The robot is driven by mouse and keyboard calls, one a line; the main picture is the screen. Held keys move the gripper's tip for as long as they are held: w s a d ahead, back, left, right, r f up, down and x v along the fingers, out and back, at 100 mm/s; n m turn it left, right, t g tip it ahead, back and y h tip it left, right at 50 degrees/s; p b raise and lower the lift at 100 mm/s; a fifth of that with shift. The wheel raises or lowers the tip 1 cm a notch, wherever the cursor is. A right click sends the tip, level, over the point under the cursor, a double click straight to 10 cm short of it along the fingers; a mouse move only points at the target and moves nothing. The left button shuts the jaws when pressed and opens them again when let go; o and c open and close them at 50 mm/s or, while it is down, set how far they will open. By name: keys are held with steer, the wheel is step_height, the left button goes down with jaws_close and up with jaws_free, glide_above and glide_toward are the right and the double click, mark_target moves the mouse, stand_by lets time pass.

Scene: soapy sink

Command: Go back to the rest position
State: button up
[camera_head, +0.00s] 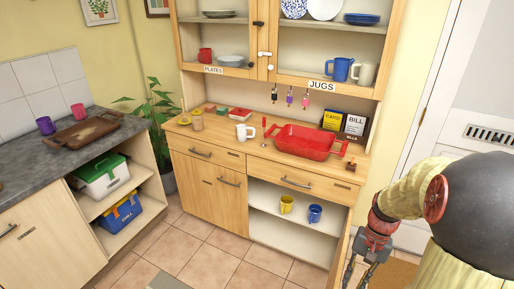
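My gripper (357,275) hangs at the bottom right, pointing down. It is in front of the cupboard's right end and apart from the worktop. Its dark fingers run to the bottom edge of the picture, so I cannot tell whether they are open or shut. I see nothing held in the visible part. My arm, yellow with a dark rounded joint, fills the right side of the view.
A grey counter (60,165) is left. The tiled floor (200,262) between looks mostly clear.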

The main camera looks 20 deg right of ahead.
steer(key=s+a+r+n+t+h, duration=0.1)
steer(key=a+r+n+t, duration=0.2)
steer(key=a+r, duration=0.7)
steer(key=s+a+r+n+t+h+p, duration=0.1)
steer(key=a+r+n+t, duration=0.3)
steer(key=a+r, duration=0.6)
steer(key=shift+s+a+r+n+h, duration=0.35)
steer(key=shift+a+n, duration=0.1)
steer(key=shift+n, duration=0.75)
